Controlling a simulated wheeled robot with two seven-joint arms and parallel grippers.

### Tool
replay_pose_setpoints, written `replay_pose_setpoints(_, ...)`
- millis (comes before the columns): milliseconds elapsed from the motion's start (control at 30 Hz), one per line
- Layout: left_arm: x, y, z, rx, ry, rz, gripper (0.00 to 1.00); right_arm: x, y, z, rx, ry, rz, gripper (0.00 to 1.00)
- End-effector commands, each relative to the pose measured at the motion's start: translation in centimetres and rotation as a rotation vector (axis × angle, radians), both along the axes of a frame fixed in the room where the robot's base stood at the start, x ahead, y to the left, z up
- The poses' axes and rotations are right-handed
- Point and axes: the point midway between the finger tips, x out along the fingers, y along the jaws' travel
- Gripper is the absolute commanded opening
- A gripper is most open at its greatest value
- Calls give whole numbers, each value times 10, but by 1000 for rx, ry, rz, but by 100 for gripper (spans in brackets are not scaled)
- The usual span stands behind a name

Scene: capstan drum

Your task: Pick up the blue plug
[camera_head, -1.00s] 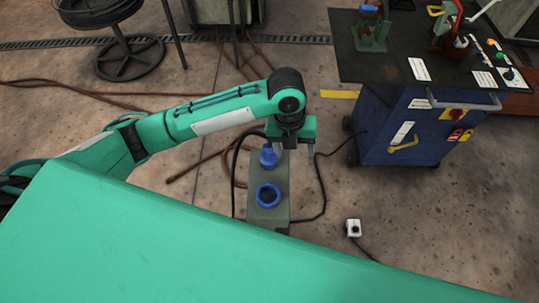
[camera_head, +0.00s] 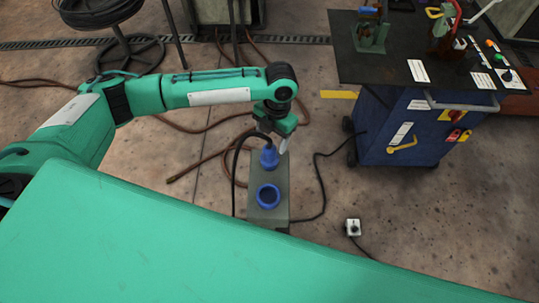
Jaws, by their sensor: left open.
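The blue plug (camera_head: 269,158) stands at the far part of a grey box (camera_head: 281,199), with a black cable running from its top. A round blue socket (camera_head: 268,196) with a dark opening sits on the same box, nearer to me. My left gripper (camera_head: 274,144) is at the plug's upper end, pointing down and tilted. Its jaws are open, with a finger showing to the right of the plug. Whether the plug's top lies between the fingers is hard to tell. My right gripper is not in view.
A blue cart (camera_head: 400,135) with a dark top carrying tools and buttons stands at the right. A small white switch box (camera_head: 353,228) lies on the floor. Brown hoses and black cables run around the grey box. A dark reel (camera_head: 125,50) is at the upper left.

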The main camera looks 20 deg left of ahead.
Motion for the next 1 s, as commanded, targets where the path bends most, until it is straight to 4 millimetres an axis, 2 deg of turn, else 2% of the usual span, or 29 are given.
replay_pose_setpoints(167, -1, 1, -11, 0, 0, 0, 63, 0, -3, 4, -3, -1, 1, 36)
replay_pose_setpoints(367, 1, 6, -38, 1, 2, 1, 63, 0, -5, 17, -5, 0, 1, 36)
replay_pose_setpoints(500, -2, 6, -55, 1, 0, 0, 63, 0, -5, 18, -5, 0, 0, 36)
replay_pose_setpoints(767, -2, 6, -60, -1, -2, -1, 63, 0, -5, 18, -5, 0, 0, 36)
replay_pose_setpoints(867, -2, 6, -60, -1, -2, -1, 47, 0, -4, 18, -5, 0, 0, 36)
replay_pose_setpoints(1000, -2, 6, -59, -1, -2, -1, 20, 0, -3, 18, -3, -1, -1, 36)
